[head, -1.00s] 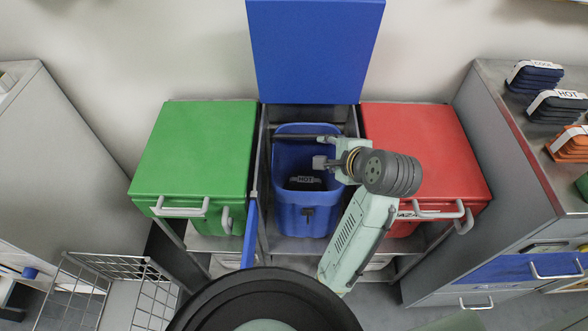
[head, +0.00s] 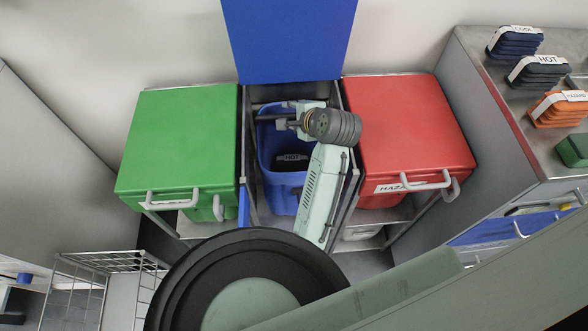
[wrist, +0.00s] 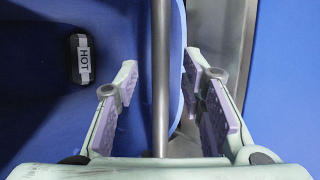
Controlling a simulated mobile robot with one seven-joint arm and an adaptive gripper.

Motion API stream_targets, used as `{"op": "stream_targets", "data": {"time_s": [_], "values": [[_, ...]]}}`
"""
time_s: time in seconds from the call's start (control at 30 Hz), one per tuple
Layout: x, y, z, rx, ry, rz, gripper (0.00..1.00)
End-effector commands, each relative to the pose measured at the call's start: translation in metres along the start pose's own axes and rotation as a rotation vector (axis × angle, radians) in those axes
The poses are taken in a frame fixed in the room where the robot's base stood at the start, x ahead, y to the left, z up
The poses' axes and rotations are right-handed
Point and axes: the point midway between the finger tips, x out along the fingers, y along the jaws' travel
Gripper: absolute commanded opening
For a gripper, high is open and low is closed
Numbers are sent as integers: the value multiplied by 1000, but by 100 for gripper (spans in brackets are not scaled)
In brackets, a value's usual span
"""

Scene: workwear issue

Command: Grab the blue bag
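The blue bag (head: 284,198) is an open-topped blue container standing in the bay between the green and red bins. A dark bundle labelled HOT (head: 293,162) lies inside it, and it also shows in the wrist view (wrist: 80,59). My gripper (head: 284,122) is over the bag's upper part, partly hidden by my wrist. In the wrist view my gripper (wrist: 163,105) is open, its fingers apart. A grey bar (wrist: 159,80) and the bag's blue edge (wrist: 177,70) run between the fingers. No clear contact shows.
A green bin (head: 180,140) stands left and a red bin (head: 410,130) right. A raised blue lid (head: 290,40) is behind. A wire basket (head: 105,265) is at lower left. A grey counter at right carries labelled bundles (head: 538,72).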

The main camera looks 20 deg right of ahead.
Motion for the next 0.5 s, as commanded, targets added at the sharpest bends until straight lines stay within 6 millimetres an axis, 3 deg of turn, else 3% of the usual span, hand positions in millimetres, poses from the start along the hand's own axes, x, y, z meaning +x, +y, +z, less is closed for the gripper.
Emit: {"op": "stream_targets", "data": {"time_s": [0.33,0.5], "values": [[10,1,0,-1,0,0,36],[10,1,0,-1,0,0,24]]}}
